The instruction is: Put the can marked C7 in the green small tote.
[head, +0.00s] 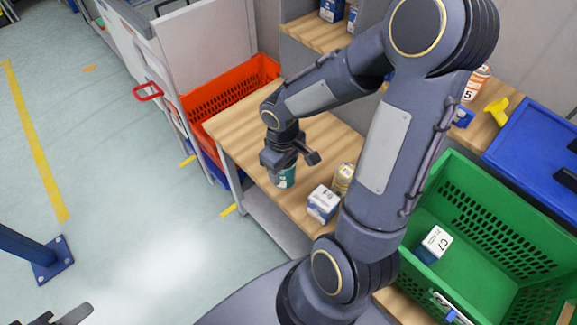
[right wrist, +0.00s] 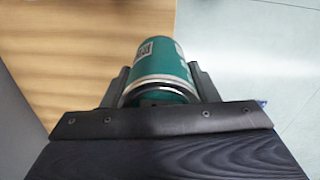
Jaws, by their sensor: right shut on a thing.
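My right gripper (head: 288,164) is shut on a teal-green can (head: 285,178) at the left part of the wooden shelf top. The right wrist view shows the can (right wrist: 161,68) between both fingers, with a white label patch; its mark cannot be read. Whether it touches the wood is unclear. A green tote (head: 505,222) stands at the right. A dark part at the bottom left edge (head: 68,316) seems to be my left gripper, mostly cut off.
A white-and-blue box (head: 322,204) and a yellow-labelled can (head: 343,179) stand on the wooden top (head: 235,122) right of the held can. An orange tote (head: 228,98) is behind left, a blue tote (head: 535,140) far right. My right arm hides much of the middle.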

